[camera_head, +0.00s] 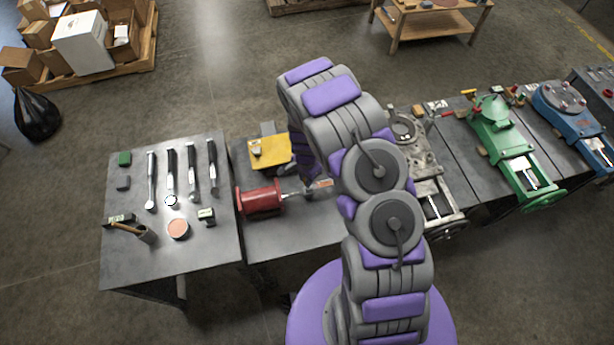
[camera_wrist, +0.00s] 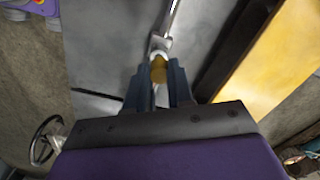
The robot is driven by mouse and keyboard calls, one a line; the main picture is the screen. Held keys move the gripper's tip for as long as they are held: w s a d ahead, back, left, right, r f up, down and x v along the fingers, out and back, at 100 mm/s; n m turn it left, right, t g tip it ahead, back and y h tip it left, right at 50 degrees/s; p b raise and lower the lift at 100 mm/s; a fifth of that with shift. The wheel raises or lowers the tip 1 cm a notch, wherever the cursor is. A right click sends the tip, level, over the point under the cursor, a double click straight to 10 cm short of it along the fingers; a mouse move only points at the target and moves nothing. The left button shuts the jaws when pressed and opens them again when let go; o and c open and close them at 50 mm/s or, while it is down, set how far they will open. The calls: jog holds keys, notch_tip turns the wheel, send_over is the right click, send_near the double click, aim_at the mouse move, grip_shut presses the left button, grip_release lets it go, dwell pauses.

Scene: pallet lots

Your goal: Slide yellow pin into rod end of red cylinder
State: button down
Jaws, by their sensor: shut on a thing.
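The red cylinder (camera_head: 262,198) lies on the middle dark table, with its metal rod (camera_head: 292,194) pointing right. In the wrist view the rod (camera_wrist: 173,18) comes down from the top and ends in a metal rod end (camera_wrist: 159,44). My gripper (camera_wrist: 158,76) is shut on the yellow pin (camera_wrist: 159,68), which sits between the two fingertips. The pin is right at the rod end in the picture. Whether it is inside the hole or only in front of it, I cannot tell. In the head view my arm hides most of the gripper and the pin.
A yellow plate (camera_head: 270,151) lies behind the cylinder and also shows in the wrist view (camera_wrist: 275,70). Right of my arm stand a grey vise (camera_head: 432,180), a green machine (camera_head: 500,130) and a blue one (camera_head: 565,108).

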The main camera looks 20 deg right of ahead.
jog(key=shift+d, duration=0.55)
jog(key=shift+a+f, duration=0.1)
jog(key=shift+f, duration=0.65)
dwell(0.4)
jog(key=shift+r, duration=0.1)
jog(key=shift+r, duration=0.45)
jog(key=shift+a, duration=0.1)
dwell(1.0)
jog(key=shift+f+b, duration=0.4)
jog(key=shift+f, duration=1.05)
dwell(0.5)
jog(key=c, duration=0.9)
grip_release()
